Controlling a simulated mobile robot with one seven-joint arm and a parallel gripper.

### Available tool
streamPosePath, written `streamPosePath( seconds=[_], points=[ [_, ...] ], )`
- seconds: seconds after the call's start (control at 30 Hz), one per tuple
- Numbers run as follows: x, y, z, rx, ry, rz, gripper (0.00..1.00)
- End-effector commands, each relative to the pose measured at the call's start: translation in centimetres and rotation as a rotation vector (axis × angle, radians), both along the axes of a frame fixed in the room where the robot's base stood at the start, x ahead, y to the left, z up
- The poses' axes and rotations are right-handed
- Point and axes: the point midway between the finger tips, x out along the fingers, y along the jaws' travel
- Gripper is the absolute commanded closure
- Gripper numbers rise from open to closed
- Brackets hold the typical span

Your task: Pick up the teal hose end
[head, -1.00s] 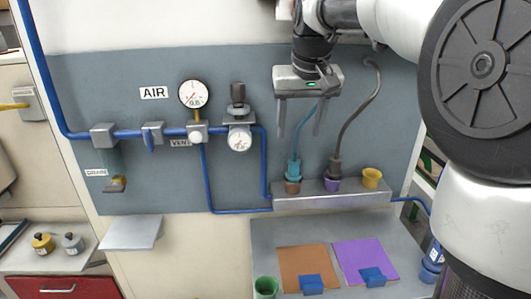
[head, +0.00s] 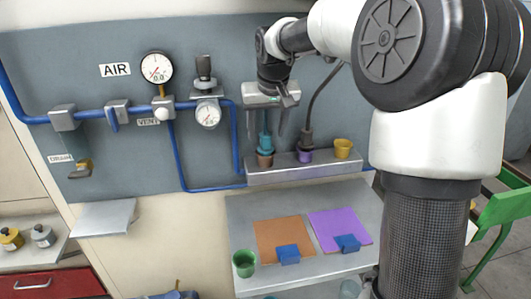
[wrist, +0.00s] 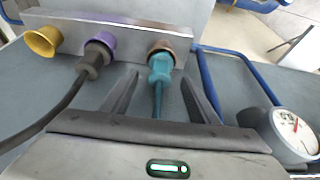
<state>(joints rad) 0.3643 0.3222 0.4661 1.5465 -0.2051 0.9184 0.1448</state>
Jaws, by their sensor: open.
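The teal hose end (head: 265,142) sits upright in the brown socket (head: 265,160) on the grey manifold block. In the wrist view the teal hose end (wrist: 160,68) is seated in the brown socket (wrist: 162,47), its thin teal hose running back toward the gripper body. My gripper (head: 265,138) points down at it. In the wrist view my open gripper (wrist: 152,82) has one finger to each side of the teal hose, with gaps on both sides. In the head view the upper hose is hidden behind my gripper.
A black hose end (wrist: 96,58) stands in the purple socket (head: 304,156) beside it. A yellow socket (head: 343,148) is empty. The gauge (wrist: 297,130) and blue pipe (head: 235,130) are close by. A shelf (head: 240,208) with orange and purple squares lies below.

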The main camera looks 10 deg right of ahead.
Motion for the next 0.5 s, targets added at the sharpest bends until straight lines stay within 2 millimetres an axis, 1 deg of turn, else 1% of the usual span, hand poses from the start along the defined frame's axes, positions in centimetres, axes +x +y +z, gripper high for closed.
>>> streamPosePath(
  seconds=[0.1,0.23,0.33,0.5],
  points=[
    [1.1,0.0,-1.8,0.002,0.003,0.0,0.45],
    [1.8,0.0,-3.3,0.001,0.002,0.0,0.45],
    [2.1,0.0,-3.9,0.0,0.002,-0.001,0.45],
    [2.2,0.0,-4.0,0.0,0.0,0.0,0.45]
  ],
)
